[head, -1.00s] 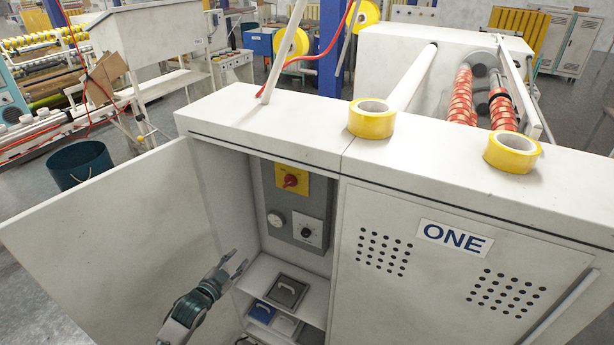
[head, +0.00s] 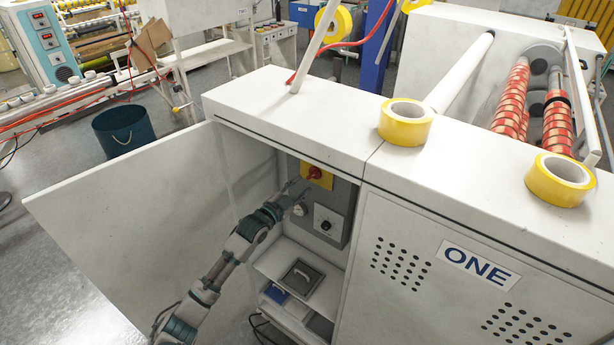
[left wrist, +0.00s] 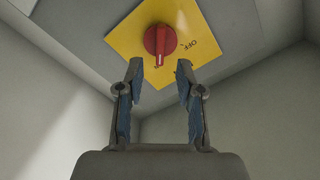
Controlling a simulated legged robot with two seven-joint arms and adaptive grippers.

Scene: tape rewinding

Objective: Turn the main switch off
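The main switch is a red rotary knob (head: 315,173) on a yellow plate (head: 326,181) at the top of the grey panel inside the open cabinet. In the left wrist view the red knob (left wrist: 159,40) lies beyond the fingertips, its pointer toward the gripper; the word OFF is printed to its right on the yellow plate (left wrist: 190,22). My left gripper (head: 299,188) is inside the cabinet, just left of and below the knob. Its fingers (left wrist: 160,72) are open, with nothing between them. The knob does not appear touched. My right gripper is not in view.
The cabinet door (head: 130,225) stands open on the left. Below the switch are a round gauge (head: 300,210) and a black dial (head: 326,225). A shelf (head: 270,262) holds a dark handled box (head: 302,280). Yellow tape rolls (head: 406,122) rest on the cabinet top.

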